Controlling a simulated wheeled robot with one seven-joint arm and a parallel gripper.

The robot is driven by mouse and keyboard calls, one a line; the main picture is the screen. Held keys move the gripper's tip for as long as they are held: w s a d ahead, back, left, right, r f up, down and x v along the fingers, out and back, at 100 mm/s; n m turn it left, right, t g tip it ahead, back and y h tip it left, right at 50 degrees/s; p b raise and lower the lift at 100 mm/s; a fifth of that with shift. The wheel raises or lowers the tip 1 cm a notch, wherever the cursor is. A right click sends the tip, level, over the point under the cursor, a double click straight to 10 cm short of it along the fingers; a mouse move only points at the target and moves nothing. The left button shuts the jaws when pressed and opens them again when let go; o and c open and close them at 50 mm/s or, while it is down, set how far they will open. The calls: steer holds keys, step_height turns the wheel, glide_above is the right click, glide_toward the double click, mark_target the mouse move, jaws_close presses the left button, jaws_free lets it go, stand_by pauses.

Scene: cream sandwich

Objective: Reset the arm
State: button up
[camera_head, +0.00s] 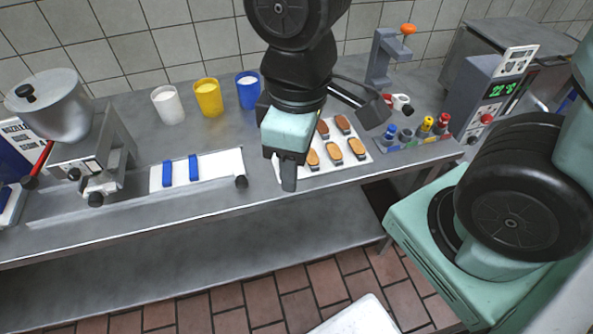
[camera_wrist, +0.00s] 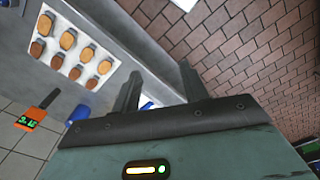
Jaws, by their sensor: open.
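My gripper (camera_head: 289,182) hangs in front of the steel table's middle, pointing down, at the front of the tray of biscuits in the head view. In the wrist view its two dark fingers (camera_wrist: 157,92) stand apart with nothing between them, so it is open and empty. My arm comes down from the top of the head view and hides part of the tray. The white tray (camera_head: 365,157) holds several brown and golden oval biscuits in rows. The tray also shows at the upper left of the wrist view (camera_wrist: 45,62).
The steel table (camera_head: 130,223) carries a filling machine (camera_head: 75,125) at left. White (camera_head: 168,105), yellow (camera_head: 209,98) and blue (camera_head: 248,91) cups stand at the back. A white board (camera_head: 216,166) with blue strips lies left of my gripper. A display device (camera_head: 487,95) stands right.

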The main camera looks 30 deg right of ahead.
steer(key=s, duration=0.1)
steer(key=s+a+m, duration=0.1)
steer(key=s, duration=0.1)
steer(key=shift+a+r, duration=0.2)
step_height(320, 180, down, 2)
steer(key=shift+w+f+b, duration=0.1)
steer(key=shift+b, duration=1)
